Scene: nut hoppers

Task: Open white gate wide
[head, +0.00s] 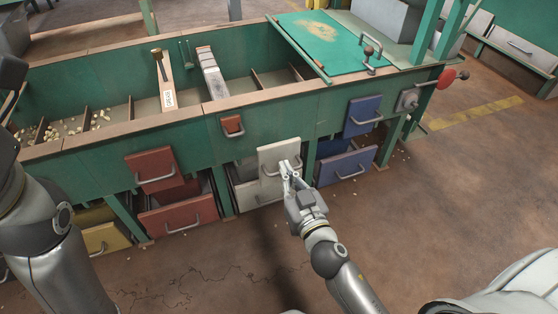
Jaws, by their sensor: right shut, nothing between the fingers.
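The white gate (268,158) is a pale panel with a metal handle on the front of the green hopper bench, between the red and blue gates. My right gripper (287,168) is at the right part of the white gate, by its handle. Its fingers are shut with nothing held; I cannot tell whether they touch the handle. The gripper hides part of the gate's right side. Links of my left arm show at the left edge, but its gripper is not in view.
A red gate (150,166) is left of the white one, and a blue gate (364,114) is right. Below are a red drawer (180,214), a blue drawer (345,167) and a yellow drawer (102,238). The floor in front is clear.

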